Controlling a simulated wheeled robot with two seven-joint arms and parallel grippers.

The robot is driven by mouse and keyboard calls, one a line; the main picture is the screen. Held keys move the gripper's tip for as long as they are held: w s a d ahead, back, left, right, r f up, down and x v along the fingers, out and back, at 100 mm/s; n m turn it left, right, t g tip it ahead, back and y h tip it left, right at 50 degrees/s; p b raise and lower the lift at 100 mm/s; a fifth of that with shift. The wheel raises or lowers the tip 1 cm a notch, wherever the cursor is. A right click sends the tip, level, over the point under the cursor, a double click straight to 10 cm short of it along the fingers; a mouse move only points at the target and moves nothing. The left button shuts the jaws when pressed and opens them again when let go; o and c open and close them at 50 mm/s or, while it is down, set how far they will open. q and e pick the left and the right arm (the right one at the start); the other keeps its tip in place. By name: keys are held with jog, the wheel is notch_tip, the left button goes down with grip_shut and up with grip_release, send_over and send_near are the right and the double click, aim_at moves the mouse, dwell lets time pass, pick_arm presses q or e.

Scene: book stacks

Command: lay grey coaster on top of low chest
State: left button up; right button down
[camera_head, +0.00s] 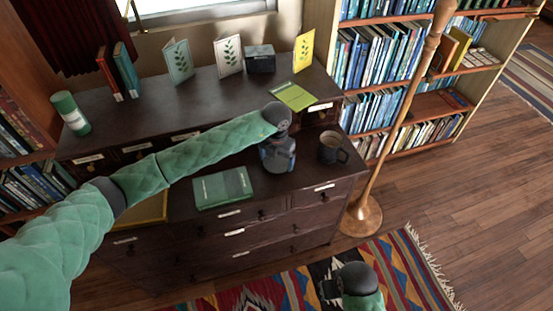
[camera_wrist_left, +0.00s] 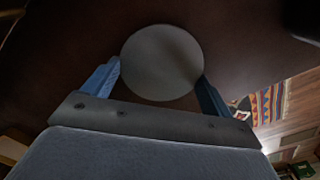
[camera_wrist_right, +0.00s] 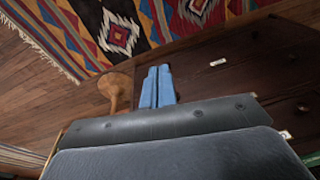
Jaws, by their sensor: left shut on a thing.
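The grey coaster (camera_wrist_left: 162,62) is a round flat disc between the two blue fingers of my left gripper (camera_wrist_left: 160,85), gripped at its edges. In the head view my left gripper (camera_head: 277,155) is over the lower front top of the dark wooden low chest (camera_head: 265,240), between a green book and a mug; the coaster is hidden there by the gripper. I cannot tell whether the coaster touches the chest top. My right gripper (camera_wrist_right: 157,86) has its fingers together, empty, and in the head view it (camera_head: 330,288) is in front of the chest, above the rug.
Cards, a dark box (camera_head: 260,59) and a green-white cylinder (camera_head: 70,113) are on the raised back part. A wooden lamp stand (camera_head: 361,215) is at the right.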

pick_arm(q)
jog(key=shift+f, duration=0.1)
pick_arm(e)
jog(key=shift+r, duration=0.35)
pick_arm(q)
jog(key=o, duration=0.8)
pick_arm(e)
jog(key=shift+r, duration=0.1)
pick_arm(q)
jog(key=shift+r, duration=0.2)
